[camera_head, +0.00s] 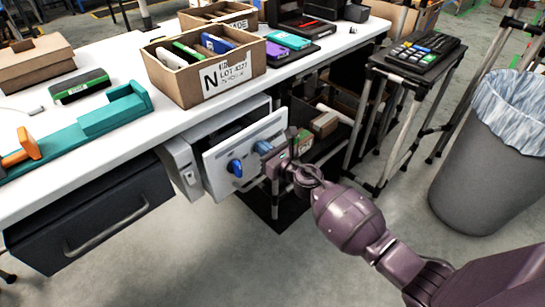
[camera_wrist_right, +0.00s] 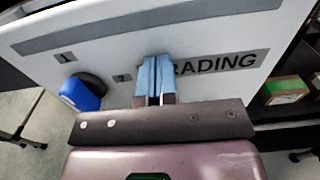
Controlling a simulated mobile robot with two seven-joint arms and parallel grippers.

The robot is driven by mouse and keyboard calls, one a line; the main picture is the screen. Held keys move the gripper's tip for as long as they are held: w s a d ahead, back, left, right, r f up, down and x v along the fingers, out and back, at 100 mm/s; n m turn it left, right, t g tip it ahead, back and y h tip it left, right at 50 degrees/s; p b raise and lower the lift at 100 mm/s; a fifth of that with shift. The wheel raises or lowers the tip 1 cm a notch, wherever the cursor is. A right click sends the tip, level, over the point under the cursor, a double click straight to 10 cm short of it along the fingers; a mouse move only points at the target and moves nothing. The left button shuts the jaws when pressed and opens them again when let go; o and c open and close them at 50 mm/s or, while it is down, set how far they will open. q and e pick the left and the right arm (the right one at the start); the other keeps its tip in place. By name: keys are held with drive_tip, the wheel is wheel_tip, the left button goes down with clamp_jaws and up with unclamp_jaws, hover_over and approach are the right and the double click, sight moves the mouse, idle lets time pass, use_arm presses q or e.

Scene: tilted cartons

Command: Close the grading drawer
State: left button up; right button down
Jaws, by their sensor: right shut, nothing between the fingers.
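The grading drawer (camera_head: 220,159) has a white front and stands out from its white cabinet (camera_head: 182,168) under the table. In the right wrist view, its front (camera_wrist_right: 205,32) carries a grey label reading "RADING", with the first letter hidden behind my fingers. A blue knob (camera_head: 236,168) sits on the front, left of my fingers; it also shows in the wrist view (camera_wrist_right: 82,92). My right gripper (camera_head: 264,148) has its blue fingertips (camera_wrist_right: 155,80) together and empty, up against the label area; I cannot tell whether they touch. My left gripper is out of view.
The white table (camera_head: 120,128) above holds a carton (camera_head: 185,85) of devices and a teal tool (camera_head: 85,130). A dark drawer (camera_head: 90,225) is at left. A shelf with boxes (camera_head: 325,122), a small stand (camera_head: 420,62) and a grey bin (camera_head: 480,170) are at right.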

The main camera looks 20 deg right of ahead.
drive_tip(key=b+x, duration=0.1)
drive_tip(key=x, duration=0.4)
drive_tip(key=shift+w+a+f, duration=0.1)
drive_tip(key=shift+w, duration=0.1)
drive_tip(key=shift+w+r, duration=0.1)
drive_tip(key=shift+r, duration=0.15)
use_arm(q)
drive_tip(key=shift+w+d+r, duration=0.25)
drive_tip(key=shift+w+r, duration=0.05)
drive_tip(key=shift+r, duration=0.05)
